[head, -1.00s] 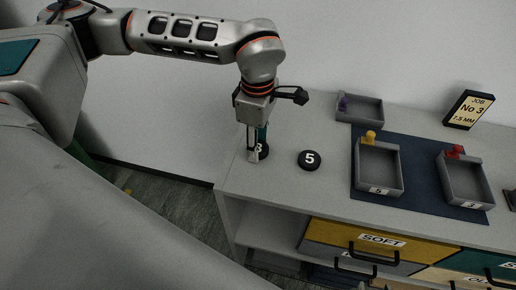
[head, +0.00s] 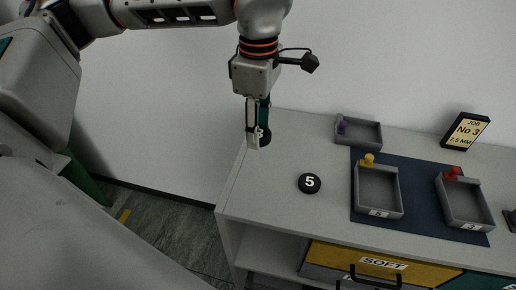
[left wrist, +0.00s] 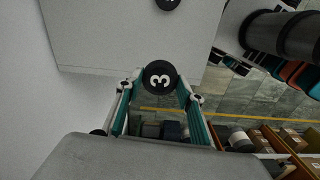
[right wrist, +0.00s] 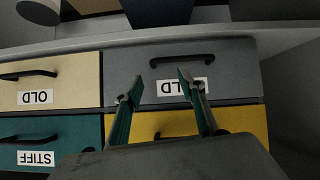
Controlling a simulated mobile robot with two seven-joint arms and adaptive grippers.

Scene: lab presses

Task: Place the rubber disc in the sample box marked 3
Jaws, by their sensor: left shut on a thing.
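My left gripper (head: 258,140) is shut on a black rubber disc marked 3 (head: 266,135), above the left end of the bench top. One finger hides part of this disc in the head view. In the left wrist view the disc (left wrist: 160,78) sits between the fingertips with its white 3 showing. The grey open sample box marked 3 (head: 484,226), with a red knob at its back edge, stands at the right on a dark blue mat (head: 421,212). My right gripper (right wrist: 160,90) is open and empty in front of the drawers in the right wrist view.
A black disc marked 5 (head: 309,183) lies on the bench (head: 270,183). A box marked 5 (head: 379,212) with a yellow knob stands on the mat. A box with a purple knob (head: 365,133) is behind. A "JOB No 3" sign (head: 465,131) stands at the back right.

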